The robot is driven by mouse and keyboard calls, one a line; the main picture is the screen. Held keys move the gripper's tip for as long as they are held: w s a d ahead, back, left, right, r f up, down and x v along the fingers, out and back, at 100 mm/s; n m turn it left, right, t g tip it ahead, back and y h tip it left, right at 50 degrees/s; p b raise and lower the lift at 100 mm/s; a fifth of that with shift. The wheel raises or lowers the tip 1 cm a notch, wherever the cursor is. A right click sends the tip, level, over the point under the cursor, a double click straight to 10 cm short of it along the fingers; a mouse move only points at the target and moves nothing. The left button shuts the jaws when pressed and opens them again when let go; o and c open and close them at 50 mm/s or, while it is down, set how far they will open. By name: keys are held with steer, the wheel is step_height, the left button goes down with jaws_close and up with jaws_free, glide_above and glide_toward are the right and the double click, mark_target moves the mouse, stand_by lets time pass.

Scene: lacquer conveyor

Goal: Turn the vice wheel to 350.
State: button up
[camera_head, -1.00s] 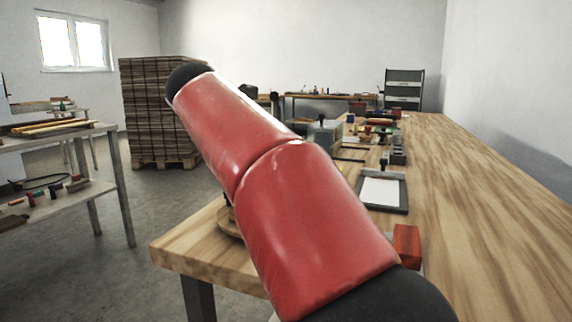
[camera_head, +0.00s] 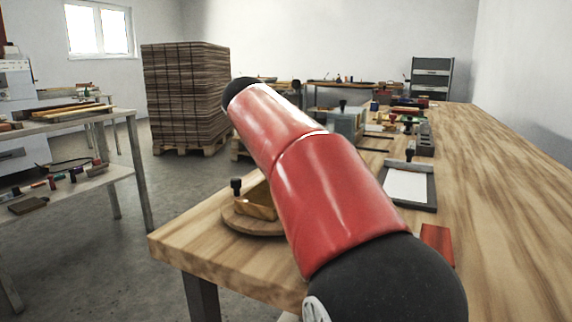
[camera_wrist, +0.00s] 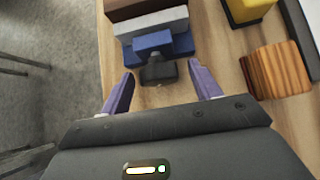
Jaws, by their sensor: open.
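In the wrist view, a blue vice-like body (camera_wrist: 154,43) stands on the wooden bench, with a dark grey knob or wheel part (camera_wrist: 158,74) on its near side. Any marks or reading on it are too small to make out. My gripper (camera_wrist: 161,73) is open, its two purple fingers spread to the left and right of the dark part, with gaps on both sides. I cannot tell how high the fingers are above it. In the head view my red arm covers the middle, and the gripper does not show there.
A brown and grey block (camera_wrist: 150,17) sits behind the blue body. A striped wooden block (camera_wrist: 276,70) and a yellow-black object (camera_wrist: 247,10) stand to the right. In the head view, a round wooden base (camera_head: 250,220) is near the bench corner. The bench's right side (camera_head: 500,200) is clear.

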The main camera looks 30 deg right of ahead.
steer(key=c, duration=1)
steer(key=shift+s+d+f+m+t+y+b, duration=0.15)
steer(key=shift+m+t+y+b, duration=0.35)
steer(key=shift+m+t+y, duration=0.5)
steer(key=shift+t, duration=0.5)
steer(key=o, duration=1)
